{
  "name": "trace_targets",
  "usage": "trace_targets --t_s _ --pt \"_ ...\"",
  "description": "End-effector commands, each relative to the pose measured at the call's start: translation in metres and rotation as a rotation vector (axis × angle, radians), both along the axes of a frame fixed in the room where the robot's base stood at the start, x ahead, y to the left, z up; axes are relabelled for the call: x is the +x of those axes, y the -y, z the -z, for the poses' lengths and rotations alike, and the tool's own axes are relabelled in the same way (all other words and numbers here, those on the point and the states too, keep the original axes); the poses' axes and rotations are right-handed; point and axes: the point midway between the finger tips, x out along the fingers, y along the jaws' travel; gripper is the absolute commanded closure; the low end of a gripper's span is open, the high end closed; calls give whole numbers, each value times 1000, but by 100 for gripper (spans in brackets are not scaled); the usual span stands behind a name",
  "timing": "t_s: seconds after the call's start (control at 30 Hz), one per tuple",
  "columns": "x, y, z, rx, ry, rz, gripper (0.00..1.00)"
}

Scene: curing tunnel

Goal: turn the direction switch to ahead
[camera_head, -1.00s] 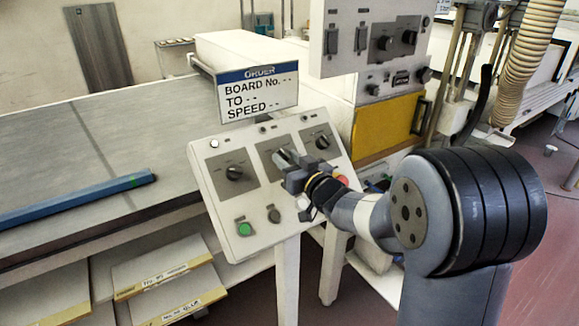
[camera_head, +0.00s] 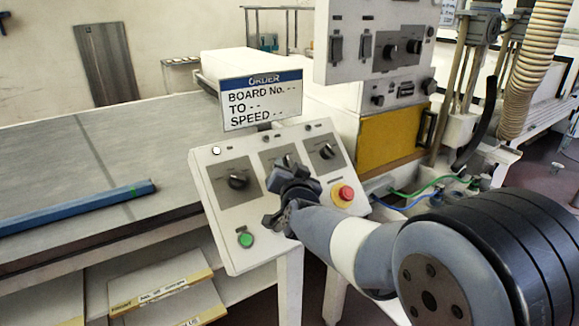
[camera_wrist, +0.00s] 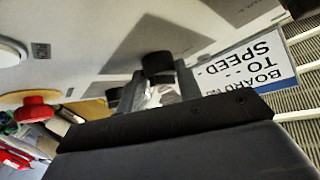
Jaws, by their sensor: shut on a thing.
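The sloped control panel (camera_head: 222,225) carries three black rotary switches on grey plates. The left switch (camera_head: 237,181) and right switch (camera_head: 326,151) show clearly. My gripper (camera_head: 287,172) is at the middle plate, shut on the middle switch, which it mostly hides in the head view. In the wrist view the middle switch's black knob (camera_wrist: 158,66) shows between the fingers. The labels are too small to read, so I cannot tell which setting it points to.
A red stop button (camera_head: 342,194) sits just right of my gripper, and a green button (camera_head: 246,240) lower left. The order sign (camera_head: 260,100) stands above the panel. A conveyor with a blue bar (camera_head: 75,208) lies left. An upper switch box (camera_head: 345,65) hangs behind.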

Motion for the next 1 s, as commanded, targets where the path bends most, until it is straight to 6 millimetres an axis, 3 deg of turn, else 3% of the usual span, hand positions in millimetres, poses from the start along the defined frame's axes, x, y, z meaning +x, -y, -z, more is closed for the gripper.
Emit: trace_targets --t_s 1.0 --pt "1 -9 -12 370 -250 449 90"
